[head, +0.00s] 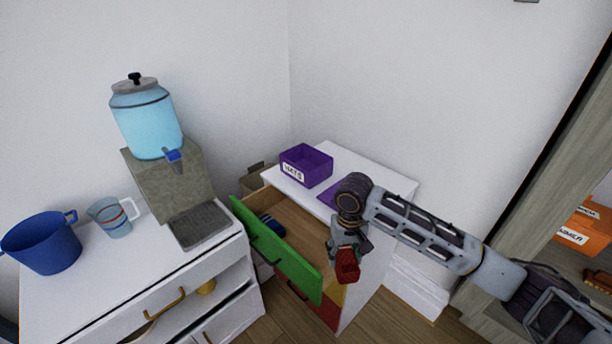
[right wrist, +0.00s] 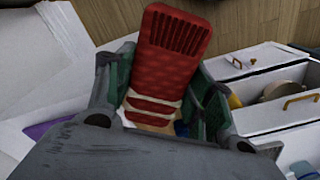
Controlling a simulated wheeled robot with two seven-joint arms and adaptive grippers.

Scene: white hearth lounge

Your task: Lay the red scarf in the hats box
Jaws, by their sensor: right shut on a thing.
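The red scarf (head: 347,265) is held in my right gripper (head: 347,243), in front of the small white dresser. In the right wrist view the scarf (right wrist: 168,58) is a folded red piece with pale bands, between the two fingers of my right gripper (right wrist: 165,105). The purple hats box (head: 306,166), with a white "HATS" label, stands on the white dresser top (head: 345,163). My right gripper is lower and to the right of the box, apart from it. My left gripper is not in view.
A green-fronted drawer (head: 275,249) stands open under the dresser top, with a dark blue item inside. A flat purple thing (head: 328,196) lies beside the box, partly hidden by my arm. A water dispenser (head: 145,120), jug (head: 112,217) and blue pot (head: 42,245) stand on the left cabinet.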

